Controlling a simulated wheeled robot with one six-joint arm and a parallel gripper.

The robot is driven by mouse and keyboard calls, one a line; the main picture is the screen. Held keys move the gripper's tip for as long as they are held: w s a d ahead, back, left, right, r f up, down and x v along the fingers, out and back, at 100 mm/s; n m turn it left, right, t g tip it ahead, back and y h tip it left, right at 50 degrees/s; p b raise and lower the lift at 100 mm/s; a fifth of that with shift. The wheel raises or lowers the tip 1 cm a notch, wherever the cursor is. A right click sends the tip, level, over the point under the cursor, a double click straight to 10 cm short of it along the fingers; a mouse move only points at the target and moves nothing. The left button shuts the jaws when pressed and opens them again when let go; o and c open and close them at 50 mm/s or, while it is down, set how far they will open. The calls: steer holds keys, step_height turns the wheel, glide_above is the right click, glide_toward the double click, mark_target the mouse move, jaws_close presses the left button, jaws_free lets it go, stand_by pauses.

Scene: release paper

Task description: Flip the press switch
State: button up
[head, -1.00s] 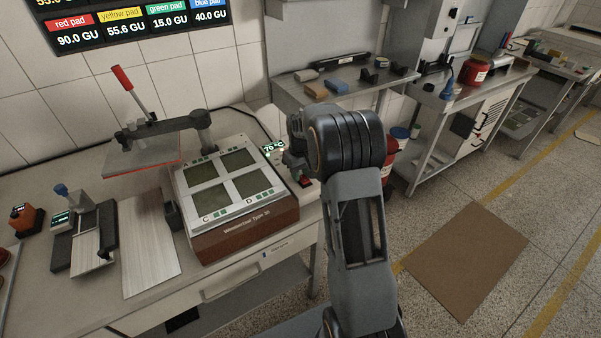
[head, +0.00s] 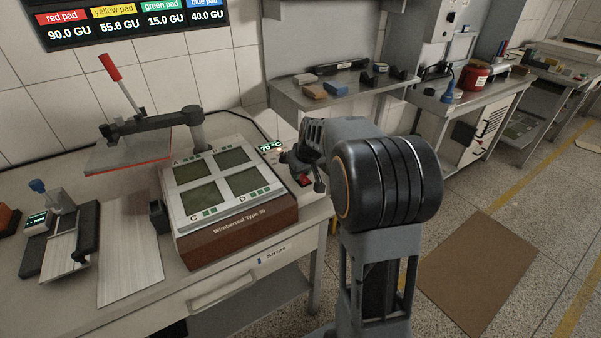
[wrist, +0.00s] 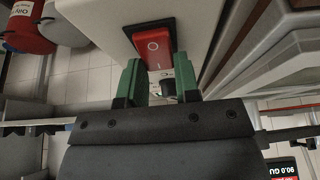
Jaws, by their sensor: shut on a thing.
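The press switch (wrist: 158,45) is a red rocker with a white circle and line, in a dark frame on a pale housing. In the head view the switch (head: 305,181) is a small red spot right of the press. My gripper (wrist: 160,62) has its two green fingers on either side of the switch's near end, shut on it. In the head view my gripper (head: 303,172) is partly hidden by my own arm. The press (head: 233,228) has a brown base and a white top with several dark pads. Its hinged plate (head: 130,156) is raised at the left.
A small lit display (head: 270,147) stands behind the switch. A metal slide device (head: 62,240) and a pale board (head: 130,260) lie on the bench at left. A shelf (head: 345,90) holds small blocks. A brown mat (head: 480,270) lies on the floor at right.

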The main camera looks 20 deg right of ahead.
steer(key=o, duration=0.9)
steer(key=shift+r, duration=0.15)
steer(key=v, duration=1.3)
steer(key=shift+s+d+r+p, duration=0.1)
steer(key=shift+r+p, duration=0.15)
steer(key=shift+p, duration=0.1)
steer(key=shift+m+g, duration=0.6)
steer(key=shift+m, duration=0.1)
steer(key=s+a+f+p, duration=0.1)
steer(key=s+a+p, duration=0.1)
steer(key=s, duration=0.4)
steer(key=s+a+f+p, duration=0.1)
steer(key=s+a+p, duration=0.1)
steer(key=s+a, duration=0.3)
steer(key=s+a+f+p, duration=0.2)
steer(key=s+a, duration=0.2)
steer(key=s, duration=0.2)
steer(key=shift+s, duration=0.3)
